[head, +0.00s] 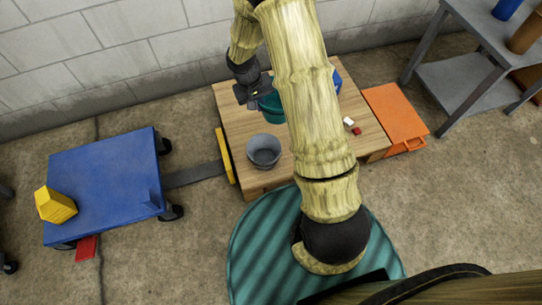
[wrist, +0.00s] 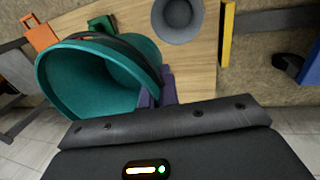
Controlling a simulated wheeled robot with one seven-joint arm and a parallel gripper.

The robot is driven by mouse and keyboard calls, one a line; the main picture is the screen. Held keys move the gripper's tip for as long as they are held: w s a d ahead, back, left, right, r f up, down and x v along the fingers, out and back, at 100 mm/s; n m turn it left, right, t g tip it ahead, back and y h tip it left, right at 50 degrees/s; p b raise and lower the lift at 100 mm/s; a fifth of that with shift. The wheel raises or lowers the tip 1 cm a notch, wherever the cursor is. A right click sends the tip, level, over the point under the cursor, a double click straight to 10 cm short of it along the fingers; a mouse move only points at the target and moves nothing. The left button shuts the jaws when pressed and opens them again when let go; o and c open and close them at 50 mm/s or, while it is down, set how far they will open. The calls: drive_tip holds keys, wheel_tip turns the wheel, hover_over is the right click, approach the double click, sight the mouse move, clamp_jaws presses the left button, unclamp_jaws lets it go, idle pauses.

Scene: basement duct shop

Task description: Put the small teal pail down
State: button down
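The small teal pail (head: 271,107) is over the far part of the low wooden table (head: 238,121) in the head view, partly hidden by my arm. In the wrist view the teal pail (wrist: 85,85) fills the left side, its open mouth and dark handle showing. My gripper (head: 252,92) is at the pail's left side. In the wrist view its purple fingers (wrist: 160,90) are closed on the pail's rim. I cannot tell whether the pail's base touches the table.
A grey pail (head: 264,151) stands on the table's near left part. A yellow bar (head: 225,155) lines the left edge. Small white (head: 348,121) and red (head: 357,131) blocks lie at the right. An orange box (head: 394,115) and a blue cart (head: 105,180) flank the table.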

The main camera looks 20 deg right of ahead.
idle(0.3)
drive_tip(key=s+a+f+n+b, duration=0.2)
drive_tip(key=s+a+f+n, duration=0.1)
drive_tip(key=f, duration=0.5)
drive_tip(key=shift+s+a+t+b, duration=0.3)
drive_tip(key=shift+s+a, duration=0.25)
drive_tip(key=shift+a, duration=0.7)
drive_tip(key=shift+f, duration=0.1)
drive_tip(key=shift+f+b, duration=1.3)
drive_tip(key=shift+f, duration=1.2)
drive_tip(key=shift+f+b, duration=1.3)
drive_tip(key=shift+f, duration=1.15)
